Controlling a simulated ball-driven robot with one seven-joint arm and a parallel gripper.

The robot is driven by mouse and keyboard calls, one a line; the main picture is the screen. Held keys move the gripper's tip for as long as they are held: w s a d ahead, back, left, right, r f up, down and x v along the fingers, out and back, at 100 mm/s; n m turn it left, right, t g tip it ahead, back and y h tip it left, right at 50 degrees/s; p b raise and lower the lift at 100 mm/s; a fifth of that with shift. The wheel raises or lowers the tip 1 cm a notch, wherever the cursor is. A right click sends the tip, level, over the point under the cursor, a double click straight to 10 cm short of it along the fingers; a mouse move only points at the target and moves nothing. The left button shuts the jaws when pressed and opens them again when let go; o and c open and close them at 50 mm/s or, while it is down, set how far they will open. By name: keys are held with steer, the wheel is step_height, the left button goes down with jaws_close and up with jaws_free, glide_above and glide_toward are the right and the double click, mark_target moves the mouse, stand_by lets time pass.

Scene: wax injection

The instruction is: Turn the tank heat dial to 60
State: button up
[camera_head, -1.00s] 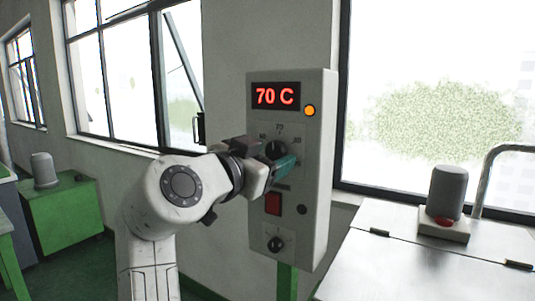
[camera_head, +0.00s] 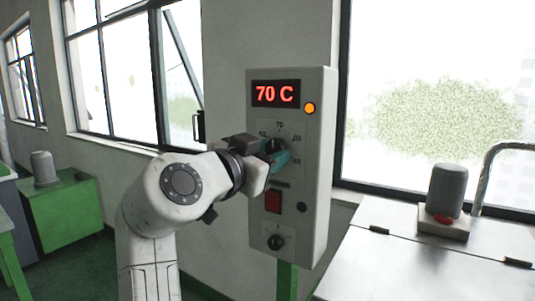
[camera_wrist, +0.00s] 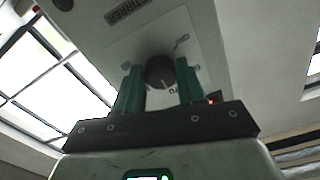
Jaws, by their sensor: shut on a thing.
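In the wrist view the dial (camera_wrist: 160,71) sits between the two green fingers. My gripper (camera_head: 279,158) is shut on the dial, and its fingers (camera_wrist: 161,84) stand on either side of it.
An orange lamp (camera_head: 309,108) is lit beside the display. A red switch (camera_head: 273,201) and a second, smaller knob (camera_head: 276,242) are lower on the box. A metal-topped cabinet (camera_head: 420,255) stands at right with a grey cylinder (camera_head: 448,190). A green cabinet (camera_head: 65,212) is at left.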

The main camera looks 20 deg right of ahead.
steer(key=n+p, duration=0.1)
steer(key=n, duration=0.2)
steer(key=n+p, duration=0.2)
steer(key=n, duration=0.1)
steer(key=shift+d+r, duration=0.1)
steer(key=shift+r, duration=0.1)
steer(key=n+p, duration=0.3)
steer(key=n, duration=0.2)
steer(key=shift+s+p, duration=0.1)
steer(key=shift+p, duration=0.2)
steer(key=shift+n, duration=0.4)
steer(key=o, duration=1.1)
steer(key=shift+f, duration=0.1)
steer(key=shift+c, duration=0.2)
steer(key=b+v, duration=0.2)
steer(key=v, duration=0.9)
steer(key=shift+b, duration=0.3)
